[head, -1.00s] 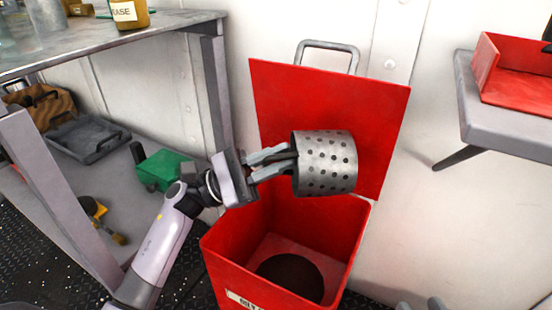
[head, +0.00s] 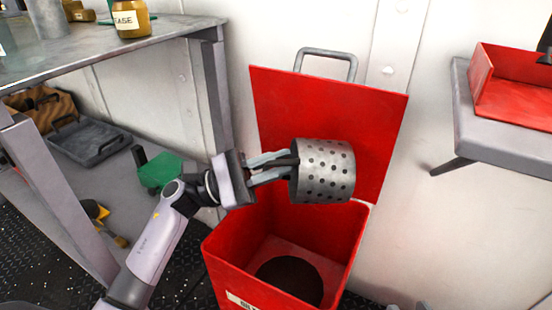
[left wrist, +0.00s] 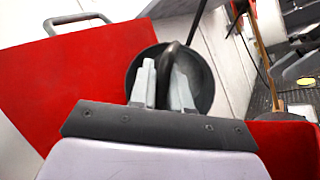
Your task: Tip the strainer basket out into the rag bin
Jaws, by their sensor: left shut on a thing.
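The strainer basket (head: 325,172) is a grey perforated metal cylinder. It lies roughly on its side in the air above the rag bin, before the raised lid. My left gripper (head: 289,166) is shut on its dark handle (left wrist: 167,72), to the left of the basket in the head view. The basket also shows in the left wrist view (left wrist: 203,82) as a dark round shape beyond the fingers. What it holds cannot be seen. The red rag bin (head: 228,242) stands open, with a dark round patch at its bottom. Only grey tips, probably my right gripper (head: 409,307), show at the bottom edge.
The bin's lid (head: 385,125) stands up behind the basket, with a metal handle (head: 325,52) above it. A metal table (head: 160,42) stands at left, with a labelled jar (head: 130,20) on it. A grey shelf (head: 500,145) at right holds a red tray (head: 520,105).

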